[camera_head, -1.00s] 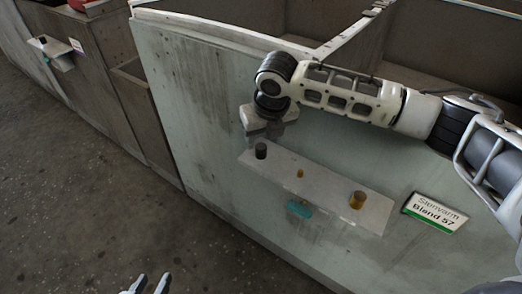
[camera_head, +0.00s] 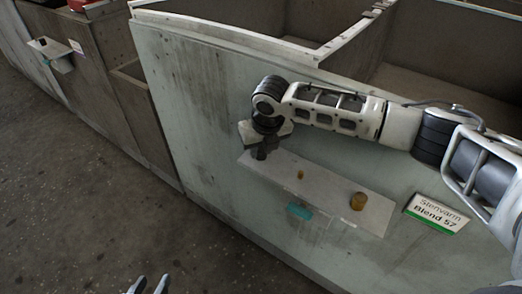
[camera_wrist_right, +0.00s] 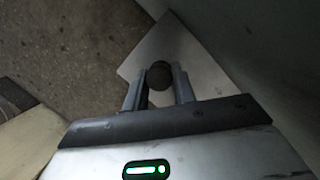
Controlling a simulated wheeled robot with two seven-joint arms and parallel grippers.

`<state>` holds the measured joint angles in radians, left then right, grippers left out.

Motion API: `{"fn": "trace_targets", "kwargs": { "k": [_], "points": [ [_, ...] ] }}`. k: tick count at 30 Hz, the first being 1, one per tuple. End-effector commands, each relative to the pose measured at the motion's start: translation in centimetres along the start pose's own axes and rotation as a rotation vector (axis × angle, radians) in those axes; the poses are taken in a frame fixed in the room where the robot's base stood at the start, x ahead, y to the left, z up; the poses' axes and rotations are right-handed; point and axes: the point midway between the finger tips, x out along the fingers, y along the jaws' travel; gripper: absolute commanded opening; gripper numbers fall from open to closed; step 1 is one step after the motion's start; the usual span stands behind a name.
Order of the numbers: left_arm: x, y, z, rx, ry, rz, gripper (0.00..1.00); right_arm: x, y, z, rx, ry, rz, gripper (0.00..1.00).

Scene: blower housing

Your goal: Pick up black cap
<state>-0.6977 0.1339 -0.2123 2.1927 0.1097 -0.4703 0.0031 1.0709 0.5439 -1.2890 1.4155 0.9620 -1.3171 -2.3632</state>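The black cap (camera_wrist_right: 159,75) is a small dark round piece at the left end of a pale shelf. In the head view, my right gripper (camera_head: 261,152) reaches down over that end and mostly hides the cap. In the right wrist view, the two fingers of this gripper (camera_wrist_right: 159,82) stand apart with the cap between their tips. Whether they touch it is hard to see. My left gripper (camera_head: 150,285) shows only its fingertips at the bottom edge, apart and empty.
The shelf (camera_head: 325,187) juts from a pale green panel and also holds a small yellow piece (camera_head: 300,175) and a larger amber cylinder (camera_head: 358,201). A teal tag (camera_head: 299,211) hangs at its front. A "Stenvarm Blend 57" sign (camera_head: 436,213) is at right.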

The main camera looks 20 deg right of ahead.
Motion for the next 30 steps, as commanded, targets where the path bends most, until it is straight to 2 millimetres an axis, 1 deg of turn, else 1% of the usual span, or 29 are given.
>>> {"fn": "trace_targets", "kwargs": {
  "k": [8, 11, 14, 17, 19, 23, 28, 30],
  "points": [
    [0.1, 0.0, 0.3, -0.001, -0.007, -0.001, 0.36, -0.1, 0.0, 0.0, 0.0, 0.0, 0.0, 0.05],
    [0.1, -0.1, 0.4, -0.001, -0.009, -0.002, 0.36, -0.4, 0.0, 0.1, 0.0, -0.001, 0.0, 0.05],
    [0.1, -0.1, 0.4, 0.0, -0.01, -0.002, 0.36, -1.1, 0.0, 0.4, 0.0, -0.002, 0.001, 0.05],
    [0.1, -0.1, 0.4, 0.001, -0.01, -0.003, 0.36, -2.3, 0.0, 0.8, 0.001, -0.003, 0.001, 0.05],
    [0.0, -0.1, 0.3, 0.001, -0.01, -0.003, 0.36, -3.5, 0.0, 0.9, 0.0, -0.003, 0.001, 0.05],
    [-0.2, -0.1, -0.1, 0.007, -0.011, -0.006, 0.36, -6.2, 0.1, -0.4, -0.002, -0.003, 0.002, 0.05],
    [-0.2, -0.1, -0.5, 0.015, -0.01, -0.01, 0.36, -10.8, 0.4, -2.5, -0.002, -0.004, 0.001, 0.05],
    [-0.1, -0.1, -0.5, 0.016, -0.008, -0.011, 0.36, -11.6, 0.5, -4.1, -0.003, -0.001, 0.0, 0.05]
  ]
}}
